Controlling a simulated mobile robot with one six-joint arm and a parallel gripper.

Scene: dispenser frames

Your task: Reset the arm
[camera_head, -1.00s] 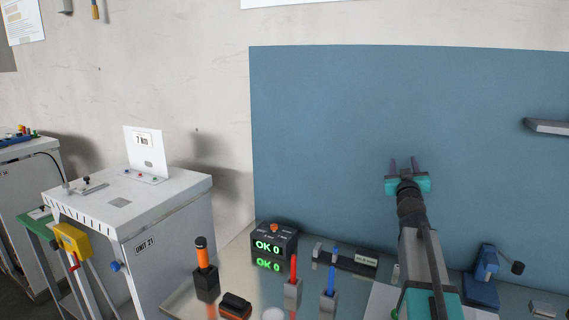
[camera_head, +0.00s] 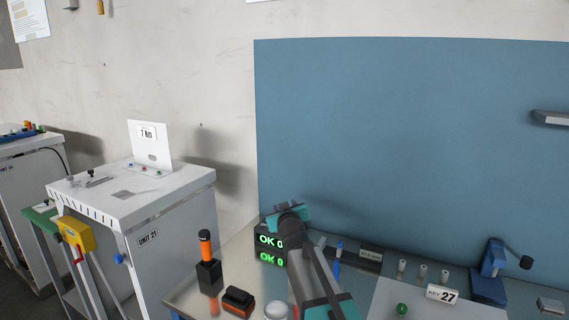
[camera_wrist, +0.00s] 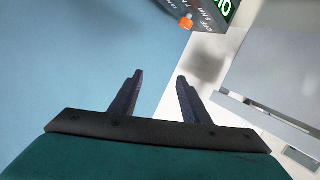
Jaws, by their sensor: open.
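My gripper (camera_wrist: 156,98) shows in the wrist view with its two dark fingers apart and nothing between them. In the head view my gripper (camera_head: 286,208) is just above and in front of the black counter box with green "OK 0" digits (camera_head: 270,241). The arm hides part of that box and some of the bench behind it; the fingertips are hard to make out there. In the wrist view the box (camera_wrist: 208,14) lies beyond the fingers at the top right, apart from them.
An orange-handled tool (camera_head: 205,245) stands in a black holder at the bench's left. A black and orange block (camera_head: 238,301) lies near it. A blue vise-like device (camera_head: 489,270) and a "KEY 27" tag (camera_head: 442,294) are at the right. The blue panel (camera_head: 420,140) backs the bench.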

